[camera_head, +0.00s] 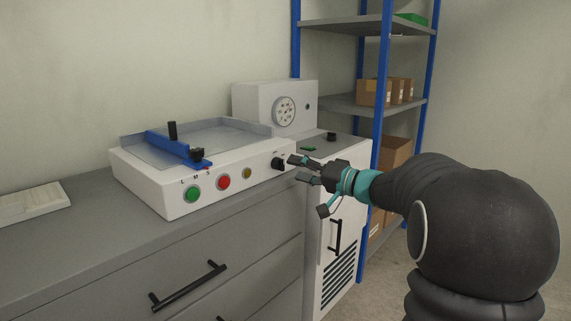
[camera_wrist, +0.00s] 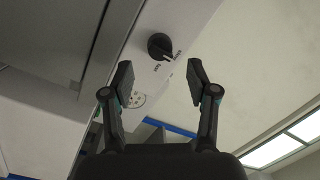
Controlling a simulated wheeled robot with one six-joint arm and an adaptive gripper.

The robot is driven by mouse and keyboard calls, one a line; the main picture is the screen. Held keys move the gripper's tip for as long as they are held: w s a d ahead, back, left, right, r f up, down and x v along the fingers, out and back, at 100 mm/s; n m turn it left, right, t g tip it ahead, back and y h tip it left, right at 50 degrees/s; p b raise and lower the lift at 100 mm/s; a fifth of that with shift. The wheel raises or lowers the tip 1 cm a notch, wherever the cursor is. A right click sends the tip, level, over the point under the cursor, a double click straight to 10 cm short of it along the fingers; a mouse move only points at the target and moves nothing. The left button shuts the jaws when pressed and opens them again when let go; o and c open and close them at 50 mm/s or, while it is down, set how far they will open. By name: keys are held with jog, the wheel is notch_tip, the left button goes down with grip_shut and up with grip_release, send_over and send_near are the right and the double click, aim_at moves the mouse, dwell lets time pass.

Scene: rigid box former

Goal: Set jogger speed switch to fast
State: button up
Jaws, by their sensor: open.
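The jogger (camera_head: 205,175) is a white box with a grey tray top on the grey counter. Its speed switch (camera_head: 278,164) is a black rotary knob at the right end of the front panel. In the wrist view the knob (camera_wrist: 159,46) shows with a light pointer mark and small labels beside it, one of which seems to read "fast". My gripper (camera_head: 300,170) is open and empty, just to the right of the knob. In the wrist view my gripper's fingertips (camera_wrist: 160,76) are spread, with the knob ahead of them and between them, apart from both.
Green (camera_head: 193,195), red (camera_head: 223,183) and yellow (camera_head: 247,173) buttons sit left of the knob. A blue bar (camera_head: 175,148) with black handles crosses the tray. A grey box with a round dial (camera_head: 284,111) stands behind. A blue shelf rack (camera_head: 381,80) stands at right. Paper (camera_head: 30,200) lies at left.

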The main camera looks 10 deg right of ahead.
aim_at(284, 166)
jog(key=shift+x, duration=2.35)
grip_shut()
